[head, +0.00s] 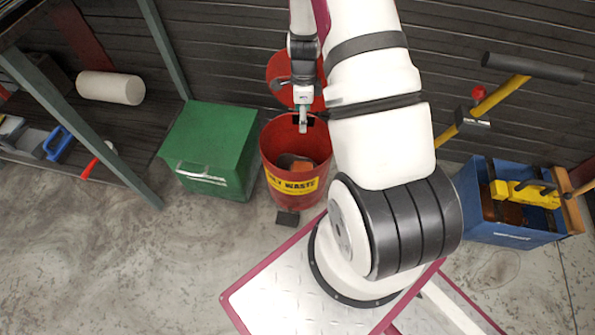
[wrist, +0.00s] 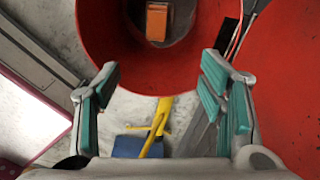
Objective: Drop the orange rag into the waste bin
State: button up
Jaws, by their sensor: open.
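The red waste bin (head: 275,145) stands on the floor with a yellow label, its round lid (head: 283,72) raised behind it. Its red wall fills much of the wrist view (wrist: 105,35). An orange rag (wrist: 157,22), folded and block-like, lies on the bin's floor; in the head view the orange-brown patch (head: 291,162) inside the bin appears to be it. My gripper (head: 303,126) is over the bin's back rim. In the wrist view its fingers (wrist: 165,72) are spread wide with nothing between them.
A green box (head: 211,145) stands close to the bin's left. A shelf with a white roll (head: 110,88) and tools is at far left. A blue crate (head: 503,233) with tools is at right. Floor at front left is clear.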

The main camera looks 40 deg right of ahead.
notch_tip(320, 180, up, 7)
jog(key=shift+r, duration=0.15)
dwell(0.5)
